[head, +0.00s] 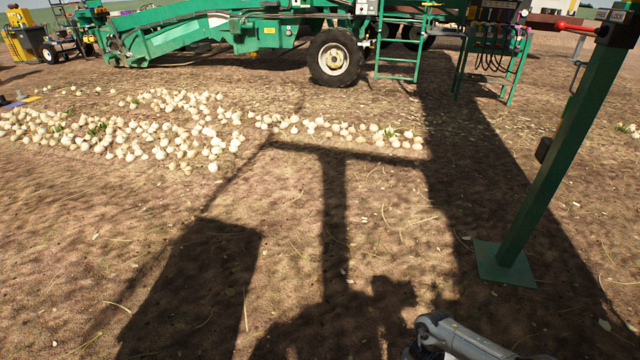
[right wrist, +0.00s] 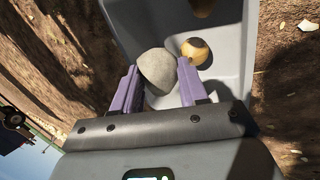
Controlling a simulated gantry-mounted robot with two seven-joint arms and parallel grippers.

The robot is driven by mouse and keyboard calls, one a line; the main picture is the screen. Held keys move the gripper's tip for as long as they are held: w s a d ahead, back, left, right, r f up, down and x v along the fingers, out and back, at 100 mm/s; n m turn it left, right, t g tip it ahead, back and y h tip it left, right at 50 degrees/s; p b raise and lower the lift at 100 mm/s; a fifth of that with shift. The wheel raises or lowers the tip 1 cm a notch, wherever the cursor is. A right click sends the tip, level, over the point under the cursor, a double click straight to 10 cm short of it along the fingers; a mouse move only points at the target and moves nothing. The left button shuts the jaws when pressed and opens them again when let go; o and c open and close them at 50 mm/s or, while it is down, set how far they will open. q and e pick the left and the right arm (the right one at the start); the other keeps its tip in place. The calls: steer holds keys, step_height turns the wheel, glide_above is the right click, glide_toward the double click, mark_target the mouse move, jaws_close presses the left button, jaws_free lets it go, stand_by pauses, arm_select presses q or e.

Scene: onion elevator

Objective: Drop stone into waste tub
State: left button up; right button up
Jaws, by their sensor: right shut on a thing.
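In the right wrist view, my right gripper (right wrist: 158,67) has its two purple fingers shut on a rounded grey stone (right wrist: 156,74). A grey tub (right wrist: 235,45) lies behind the stone and the fingers in that view. The stone overlaps the tub's inside in the picture; the exact gap between them cannot be told. A yellow-brown round thing (right wrist: 194,51), like an onion, lies in the tub, and part of another shows at the top edge. In the head view only a grey link of my right arm shows at the bottom. My left gripper is in neither view.
Many pale onions (head: 150,130) lie on the soil at the left and middle. A green machine (head: 230,35) with a wheel (head: 335,57) stands at the back. A green post (head: 555,160) on a base plate stands at the right. The soil in front is clear, with shadows.

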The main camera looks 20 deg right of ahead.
steer(key=o, duration=1.3)
steer(key=p+v, duration=0.8)
steer(key=v, duration=0.2)
steer(key=shift+w+a+r, duration=0.15)
steer(key=shift+r, duration=0.2)
